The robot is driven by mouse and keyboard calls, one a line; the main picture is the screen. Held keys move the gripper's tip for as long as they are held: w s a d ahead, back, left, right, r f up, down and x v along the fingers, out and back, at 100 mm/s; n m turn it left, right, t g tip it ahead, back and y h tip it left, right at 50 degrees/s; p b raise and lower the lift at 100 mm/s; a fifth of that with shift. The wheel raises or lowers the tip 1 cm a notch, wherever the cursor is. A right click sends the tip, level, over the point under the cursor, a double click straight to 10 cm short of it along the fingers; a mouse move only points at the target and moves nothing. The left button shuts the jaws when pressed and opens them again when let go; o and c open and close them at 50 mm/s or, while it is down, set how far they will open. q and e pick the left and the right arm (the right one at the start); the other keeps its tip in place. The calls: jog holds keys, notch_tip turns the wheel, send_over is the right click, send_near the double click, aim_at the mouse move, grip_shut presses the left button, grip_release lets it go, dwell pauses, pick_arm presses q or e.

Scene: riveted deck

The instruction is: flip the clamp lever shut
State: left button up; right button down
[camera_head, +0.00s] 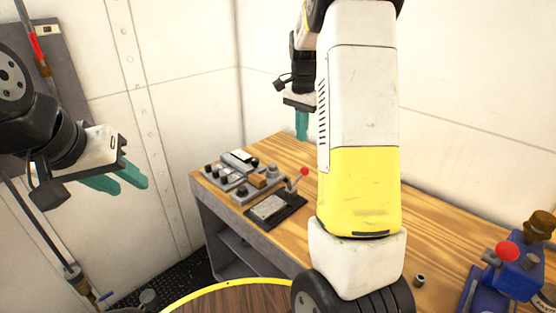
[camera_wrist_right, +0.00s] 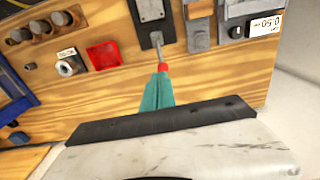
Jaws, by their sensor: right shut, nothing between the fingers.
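The clamp lever (camera_head: 297,183) is a thin grey rod with a red ball tip, standing tilted up to the right from a dark base plate (camera_head: 275,211) on the bench. In the right wrist view the lever (camera_wrist_right: 161,60) runs from its plate (camera_wrist_right: 150,12) toward my fingers. My right gripper (camera_head: 302,125) is shut and empty, pointing down above the bench, partly hidden behind my arm. In the right wrist view its teal fingertips (camera_wrist_right: 160,80) overlap the red tip; I cannot tell whether they touch. My left gripper (camera_head: 122,180) is open and empty at the left, away from the bench.
A grey device with knobs (camera_head: 225,175) stands left of the clamp on the wooden bench (camera_head: 440,235). A blue device with a red ball (camera_head: 507,252) stands at the right, near a small metal cup (camera_head: 420,280). The right wrist view shows a red tray (camera_wrist_right: 103,54).

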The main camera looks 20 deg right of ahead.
jog(key=shift+f, duration=0.1)
send_over(291, 186)
jog(key=w+d, duration=0.3)
jog(key=d, duration=0.1)
notch_tip(291, 186, down, 10)
jog(key=shift+s+a+f, duration=0.1)
jog(key=shift+s+f, duration=0.05)
jog(key=shift+s+a+f, duration=0.1)
jog(key=shift+s+a, duration=0.25)
jog(key=shift+a, duration=0.25)
jog(key=shift+s+a, duration=0.3)
jog(key=shift+a, duration=0.3)
jog(key=shift+s+a+f, duration=0.2)
jog(key=shift+s+a, duration=0.1)
jog(key=shift+a, duration=0.15)
